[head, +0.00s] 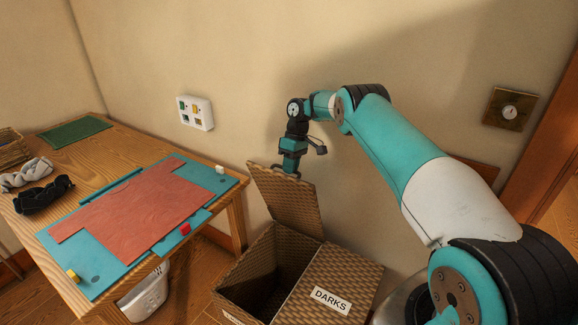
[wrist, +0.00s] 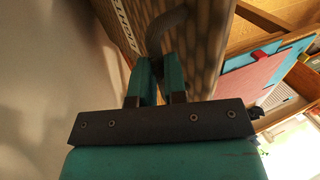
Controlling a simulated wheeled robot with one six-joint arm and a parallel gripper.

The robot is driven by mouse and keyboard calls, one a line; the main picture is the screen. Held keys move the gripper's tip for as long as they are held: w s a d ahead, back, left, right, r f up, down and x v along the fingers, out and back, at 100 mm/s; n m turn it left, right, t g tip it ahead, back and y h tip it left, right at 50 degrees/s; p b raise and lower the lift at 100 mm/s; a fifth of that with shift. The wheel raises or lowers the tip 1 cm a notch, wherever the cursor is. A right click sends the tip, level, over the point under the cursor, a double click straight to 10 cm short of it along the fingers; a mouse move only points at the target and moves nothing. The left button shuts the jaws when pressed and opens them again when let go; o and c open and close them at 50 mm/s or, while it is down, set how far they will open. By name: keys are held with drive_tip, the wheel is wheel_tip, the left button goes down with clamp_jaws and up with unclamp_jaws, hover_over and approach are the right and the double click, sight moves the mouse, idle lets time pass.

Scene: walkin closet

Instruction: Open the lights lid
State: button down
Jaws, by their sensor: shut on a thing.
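The woven hamper (head: 242,284) stands on the floor against the wall. Its lights lid (head: 287,200) is raised, standing steeply above the left compartment, whose dark inside shows. In the wrist view the lid (wrist: 205,50) fills the upper middle, with part of its white label (wrist: 124,25) showing. My gripper (head: 289,170) is at the top edge of the raised lid. In the wrist view my gripper (wrist: 160,75) is shut on the lid's curved handle (wrist: 165,25). The darks lid (head: 332,270), labelled DARKS, lies closed on the right compartment.
A wooden table (head: 115,147) stands left of the hamper with a blue folding board (head: 107,278), a red cloth (head: 140,208) and dark socks (head: 42,194). A white basket (head: 146,295) is beneath it. The wall is close behind the lid.

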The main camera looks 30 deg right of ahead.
drive_tip(key=shift+s+f, duration=0.2)
drive_tip(key=shift+f, duration=0.35)
drive_tip(key=c, duration=1.2)
unclamp_jaws()
drive_tip(key=shift+w+f, duration=0.1)
drive_tip(key=shift+w, duration=0.05)
drive_tip(key=shift+o, duration=0.2)
wheel_tip(320, 180, up, 20)
drive_tip(key=p, duration=1.7)
drive_tip(key=shift+r, duration=0.2)
